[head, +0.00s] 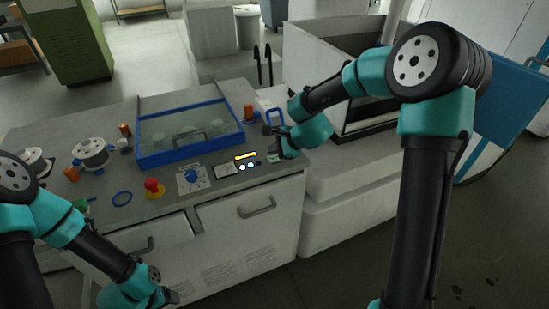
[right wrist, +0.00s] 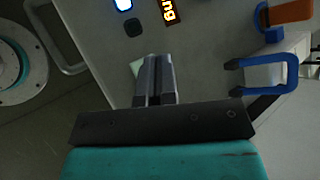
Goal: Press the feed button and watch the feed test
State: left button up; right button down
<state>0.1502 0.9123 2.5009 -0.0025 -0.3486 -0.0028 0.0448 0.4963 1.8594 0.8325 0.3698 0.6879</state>
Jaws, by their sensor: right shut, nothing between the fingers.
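The control panel on the grey bench has a lit yellow display (head: 245,156) and two glowing white buttons (head: 250,165). In the right wrist view the display (right wrist: 168,11) shows orange letters, cut off at the edge. Beside it are a lit button (right wrist: 123,4) and a dark button (right wrist: 133,27). My right gripper (head: 277,154) is low over the bench at the panel's right end. Its fingers (right wrist: 155,62) are shut and empty, partly covering a small pale patch (right wrist: 137,67); contact is unclear. Which button is the feed button is unclear. My left gripper (head: 168,297) hangs low before the cabinet.
A red mushroom button (head: 154,186) and a dial box (head: 192,180) stand left of the panel. Behind is a blue-framed clear cover (head: 184,157). A blue bracket (right wrist: 238,77) and an orange part (right wrist: 290,11) lie right of the right fingers.

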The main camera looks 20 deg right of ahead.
aim_at(274, 159)
jog(key=shift+r, duration=0.1)
jog(key=shift+r, duration=2.4)
